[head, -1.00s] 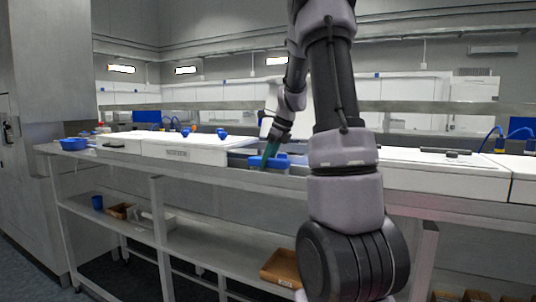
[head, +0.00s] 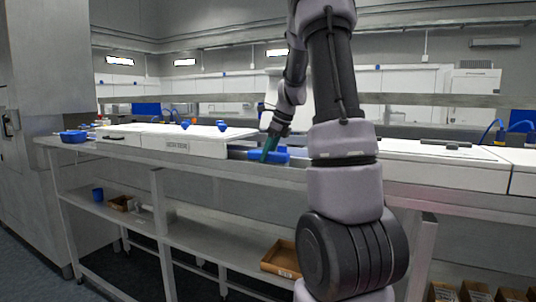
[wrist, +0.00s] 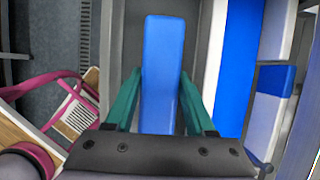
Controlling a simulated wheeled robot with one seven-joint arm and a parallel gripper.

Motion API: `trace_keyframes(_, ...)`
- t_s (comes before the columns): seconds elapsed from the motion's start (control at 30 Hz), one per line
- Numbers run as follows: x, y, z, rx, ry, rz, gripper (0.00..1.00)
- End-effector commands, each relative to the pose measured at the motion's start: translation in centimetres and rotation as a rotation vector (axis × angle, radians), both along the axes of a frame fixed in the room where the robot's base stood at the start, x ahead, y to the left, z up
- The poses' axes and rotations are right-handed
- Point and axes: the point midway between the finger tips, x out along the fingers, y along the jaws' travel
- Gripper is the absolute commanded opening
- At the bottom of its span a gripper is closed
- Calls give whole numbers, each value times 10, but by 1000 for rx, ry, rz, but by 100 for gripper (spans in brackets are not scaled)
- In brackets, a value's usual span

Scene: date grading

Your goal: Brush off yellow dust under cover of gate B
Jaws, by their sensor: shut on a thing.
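My gripper (wrist: 160,98) has green fingers, one on each side of a long blue bar (wrist: 162,50) that looks like a brush handle. It is shut on this bar. In the head view my gripper (head: 268,153) is at the front of the bench, in the gap between two white units, with blue showing beside the fingers. A white unit with a flat cover (head: 170,131) and a front label too small to read stands left of the gripper. I cannot tell which unit is gate B. No yellow dust can be made out.
Another white unit (head: 445,176) stands to the right, partly behind my arm. A blue tub (head: 74,136) sits at the bench's left end. The lower shelf (head: 215,240) holds a brown box (head: 282,257) and a blue cup (head: 97,194). A pink looped thing (wrist: 55,85) shows in the wrist view.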

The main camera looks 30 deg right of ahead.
Motion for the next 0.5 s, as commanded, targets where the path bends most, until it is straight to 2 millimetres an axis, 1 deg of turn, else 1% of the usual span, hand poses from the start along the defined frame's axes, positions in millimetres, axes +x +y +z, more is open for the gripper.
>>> trace_keyframes(0.5,0,0,-8,1,1,-1,3)
